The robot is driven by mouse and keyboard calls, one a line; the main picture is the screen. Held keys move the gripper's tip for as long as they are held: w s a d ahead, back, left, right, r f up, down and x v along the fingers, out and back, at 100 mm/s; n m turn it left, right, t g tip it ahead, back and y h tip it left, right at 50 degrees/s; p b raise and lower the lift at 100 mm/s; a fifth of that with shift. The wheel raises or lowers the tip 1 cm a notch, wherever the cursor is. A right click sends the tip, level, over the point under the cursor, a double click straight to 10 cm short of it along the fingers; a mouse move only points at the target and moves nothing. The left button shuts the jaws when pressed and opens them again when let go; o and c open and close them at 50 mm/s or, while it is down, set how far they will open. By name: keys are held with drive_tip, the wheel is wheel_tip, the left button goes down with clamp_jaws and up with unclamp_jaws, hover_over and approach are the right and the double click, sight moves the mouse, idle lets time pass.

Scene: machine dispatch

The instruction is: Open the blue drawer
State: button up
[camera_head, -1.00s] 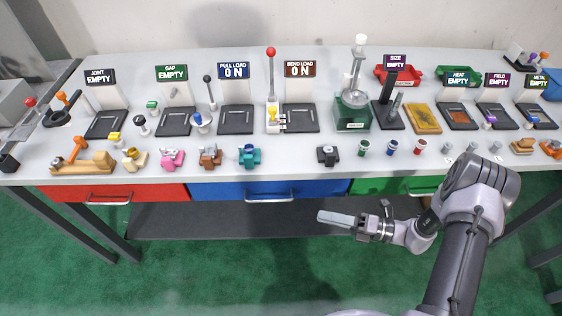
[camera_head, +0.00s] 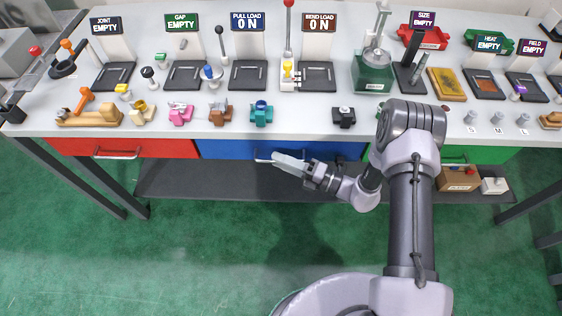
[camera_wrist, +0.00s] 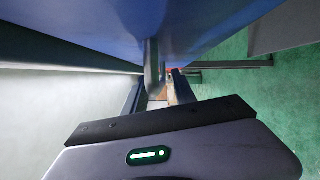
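The blue drawer (camera_head: 228,149) sits under the table's front edge, between a red and a green drawer. Its front looks flush with theirs, so it appears shut. Its silver handle (camera_head: 262,159) is partly hidden by my gripper (camera_head: 280,160), whose tips are at the handle's right part. In the wrist view the blue front (camera_wrist: 100,30) fills the top, and the silver handle (camera_wrist: 154,65) shows end-on ahead of my gripper. I cannot tell whether the fingers are around the handle or touching it, or how far apart they are.
The red drawer (camera_head: 75,147) is to the left and the green drawer (camera_head: 480,155) to the right. A dark low shelf (camera_head: 220,184) runs below, with a brown box (camera_head: 457,180) at its right. The table top holds several fixtures and small parts. Green floor in front is clear.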

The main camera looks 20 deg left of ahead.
drive_tip(key=shift+a, duration=0.1)
clamp_jaws()
idle(1.4)
